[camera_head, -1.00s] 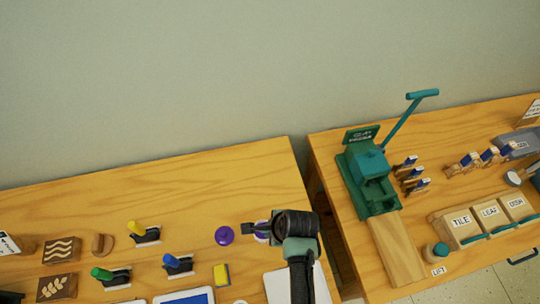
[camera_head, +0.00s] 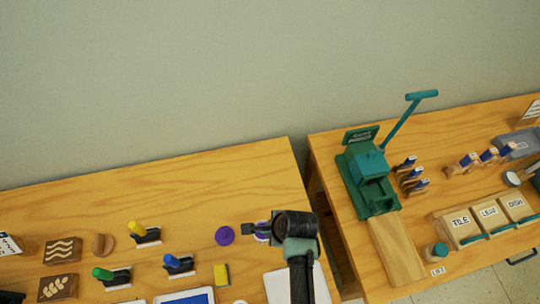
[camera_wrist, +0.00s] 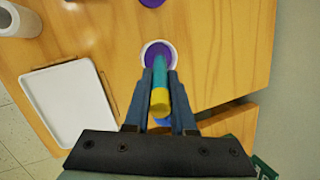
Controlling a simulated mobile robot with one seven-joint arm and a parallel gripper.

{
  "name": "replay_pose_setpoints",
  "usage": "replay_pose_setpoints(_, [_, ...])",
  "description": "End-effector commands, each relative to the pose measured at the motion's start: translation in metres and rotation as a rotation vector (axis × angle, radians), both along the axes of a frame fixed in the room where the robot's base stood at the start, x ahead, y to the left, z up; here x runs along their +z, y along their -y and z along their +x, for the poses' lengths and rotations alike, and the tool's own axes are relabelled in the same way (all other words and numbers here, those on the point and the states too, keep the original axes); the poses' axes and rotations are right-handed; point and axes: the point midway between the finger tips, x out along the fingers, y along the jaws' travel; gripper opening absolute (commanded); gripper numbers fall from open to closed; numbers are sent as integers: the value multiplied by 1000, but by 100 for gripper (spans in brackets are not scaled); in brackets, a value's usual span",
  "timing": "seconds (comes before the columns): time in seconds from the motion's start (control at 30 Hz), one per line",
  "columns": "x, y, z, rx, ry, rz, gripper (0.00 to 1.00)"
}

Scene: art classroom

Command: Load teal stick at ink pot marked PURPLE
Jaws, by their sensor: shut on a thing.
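The teal stick (camera_wrist: 159,72) with a yellow end (camera_wrist: 160,97) is held between the two fingers of my gripper (camera_wrist: 160,76) in the wrist view. Its far end overlaps the purple ink inside a white-rimmed pot (camera_wrist: 146,46). I cannot tell whether the tip touches the ink. In the head view the pot (camera_head: 262,238) is mostly hidden behind my gripper (camera_head: 252,230). No PURPLE marking is readable. A round purple lid (camera_head: 224,235) lies just left of the pot.
A white tray (camera_wrist: 72,102) lies beside the pot. A gap separates this table from the right one, which holds a green press (camera_head: 364,178).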

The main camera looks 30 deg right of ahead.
Motion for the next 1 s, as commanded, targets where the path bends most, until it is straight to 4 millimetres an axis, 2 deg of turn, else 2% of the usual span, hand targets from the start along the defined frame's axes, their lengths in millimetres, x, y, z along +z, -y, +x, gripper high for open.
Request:
replay_pose_setpoints(0.33, [3, -1, -2, 0, -5, 2, 0])
replay_pose_setpoints(1.0, [56, 0, -1, 0, -2, 1, 0])
